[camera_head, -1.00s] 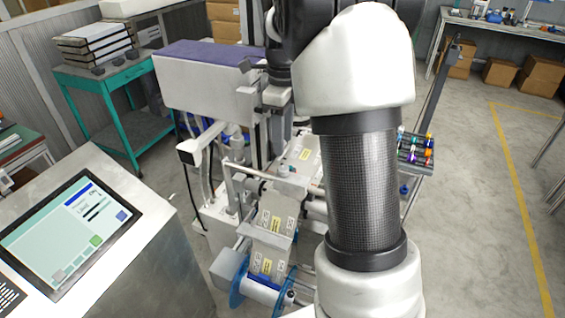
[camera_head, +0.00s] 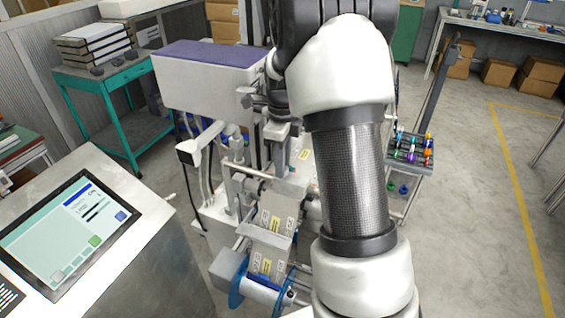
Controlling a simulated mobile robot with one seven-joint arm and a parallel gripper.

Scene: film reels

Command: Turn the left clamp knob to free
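My gripper (camera_head: 265,106) shows only in part, dark and grey, at the upper middle of the view, above the film machine. My own arm covers much of it, and its fingertips are too small and overlapped to tell whether they are open or shut. The film machine (camera_head: 243,183) stands below it, with a strip of labelled film (camera_head: 284,207) running down over rollers to a blue-flanged reel (camera_head: 237,292). I cannot make out the left clamp knob; it is hidden by my arm or too small to tell apart.
A grey box with a purple top (camera_head: 205,85) stands close to the left of my gripper. A touch-screen console (camera_head: 75,235) is at the front left. A teal cart (camera_head: 105,95) is behind it. A rack of coloured items (camera_head: 410,148) stands right of my arm.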

